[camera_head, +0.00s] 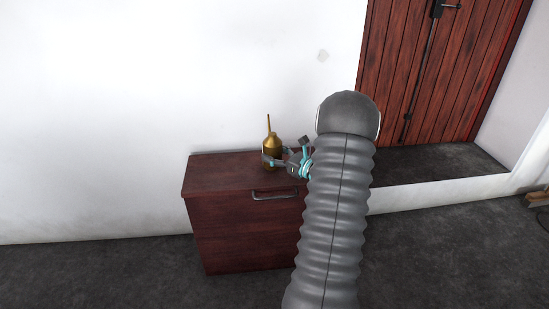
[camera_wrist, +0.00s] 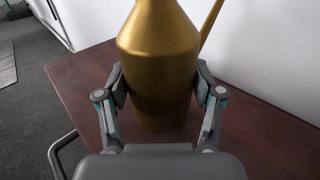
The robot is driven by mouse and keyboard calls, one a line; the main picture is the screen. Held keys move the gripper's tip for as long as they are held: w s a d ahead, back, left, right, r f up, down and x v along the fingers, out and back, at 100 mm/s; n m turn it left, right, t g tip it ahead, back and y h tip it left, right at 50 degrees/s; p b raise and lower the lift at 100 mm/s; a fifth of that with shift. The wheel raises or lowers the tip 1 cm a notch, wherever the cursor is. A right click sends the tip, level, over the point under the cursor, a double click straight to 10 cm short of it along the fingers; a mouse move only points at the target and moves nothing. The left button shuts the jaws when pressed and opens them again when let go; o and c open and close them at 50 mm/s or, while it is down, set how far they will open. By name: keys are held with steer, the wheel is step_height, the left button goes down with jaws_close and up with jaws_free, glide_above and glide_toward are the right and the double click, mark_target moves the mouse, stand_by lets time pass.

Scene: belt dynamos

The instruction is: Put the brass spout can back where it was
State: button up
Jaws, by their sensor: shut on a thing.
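The brass spout can (camera_head: 271,148) is upright at the top of the dark red wooden cabinet (camera_head: 215,174), its thin spout pointing up. My gripper (camera_head: 275,158) reaches it from the right and is shut on its body. In the wrist view the can (camera_wrist: 158,60) fills the middle, with the fingers of my gripper (camera_wrist: 160,88) pressed on both sides of its lower body. The can's base shows close over the cabinet top (camera_wrist: 85,80); I cannot tell whether it touches. The top of the can is cut off in the wrist view.
The cabinet has a metal handle (camera_head: 275,195) on its front. A white wall (camera_head: 120,110) stands behind it. A red plank door (camera_head: 430,70) and a raised dark step (camera_head: 430,165) are to the right. The left part of the cabinet top is clear.

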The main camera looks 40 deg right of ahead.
steer(key=shift+f, duration=0.7)
steer(key=shift+f, duration=0.1)
steer(key=o, duration=1.5)
